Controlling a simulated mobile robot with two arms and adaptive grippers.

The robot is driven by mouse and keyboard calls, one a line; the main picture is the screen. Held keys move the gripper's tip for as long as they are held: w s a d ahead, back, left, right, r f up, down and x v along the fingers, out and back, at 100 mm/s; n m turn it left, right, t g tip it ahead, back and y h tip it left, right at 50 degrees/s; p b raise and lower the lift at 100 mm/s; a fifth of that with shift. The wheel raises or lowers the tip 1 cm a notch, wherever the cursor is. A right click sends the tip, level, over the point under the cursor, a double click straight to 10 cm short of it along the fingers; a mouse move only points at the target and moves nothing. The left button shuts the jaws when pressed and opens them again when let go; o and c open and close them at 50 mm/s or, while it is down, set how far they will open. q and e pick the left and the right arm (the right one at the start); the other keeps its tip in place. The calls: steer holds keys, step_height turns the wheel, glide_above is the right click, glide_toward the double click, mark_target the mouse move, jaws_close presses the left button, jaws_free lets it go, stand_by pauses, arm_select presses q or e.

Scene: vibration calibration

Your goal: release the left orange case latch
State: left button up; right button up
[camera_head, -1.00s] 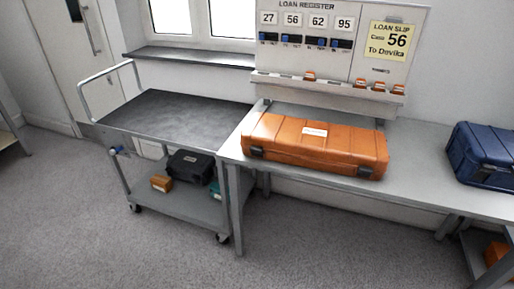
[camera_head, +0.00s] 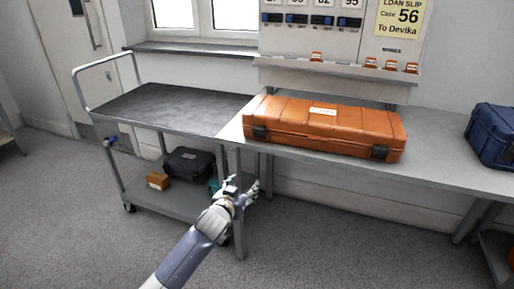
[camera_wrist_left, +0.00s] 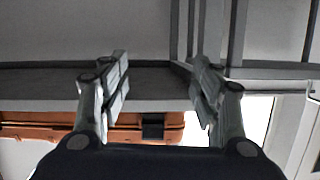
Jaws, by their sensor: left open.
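The orange case (camera_head: 320,120) lies closed on the bench, a white label on its lid. Its left latch (camera_head: 260,132), a dark block on the front face, looks closed. The right latch (camera_head: 379,152) is also dark. My left gripper (camera_head: 243,184) is open and empty, in front of the bench's left end, below the left latch and apart from the case. In the left wrist view, the orange case (camera_wrist_left: 60,128) shows low in the picture, with the left latch (camera_wrist_left: 153,127) behind and between the open fingers (camera_wrist_left: 160,80). My right gripper is not in view.
The grey bench (camera_head: 440,178) has a front edge and legs close to my left gripper. A trolley (camera_head: 170,106) with a bare top stands left, a black case (camera_head: 188,165) on its lower shelf. A blue case (camera_head: 492,135) sits at right. The loan register board (camera_head: 330,45) stands behind.

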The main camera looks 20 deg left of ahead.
mark_target(258, 129)
arm_select(q)
step_height(258, 129, up, 14)
steer(key=w+r+t+b, duration=0.1)
steer(key=t+b, duration=0.1)
steer(key=t, duration=0.1)
steer(key=w, duration=0.3)
steer(key=w+b, duration=0.1)
steer(key=w, duration=0.4)
steer(key=shift+w+d+f, duration=0.15)
steer(key=shift+w+d, duration=0.15)
steer(key=shift+w, duration=1.05)
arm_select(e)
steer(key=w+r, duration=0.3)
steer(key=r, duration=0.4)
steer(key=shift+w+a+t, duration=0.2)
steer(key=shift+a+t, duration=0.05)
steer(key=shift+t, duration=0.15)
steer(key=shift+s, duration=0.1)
arm_select(q)
steer(key=c, duration=1.1)
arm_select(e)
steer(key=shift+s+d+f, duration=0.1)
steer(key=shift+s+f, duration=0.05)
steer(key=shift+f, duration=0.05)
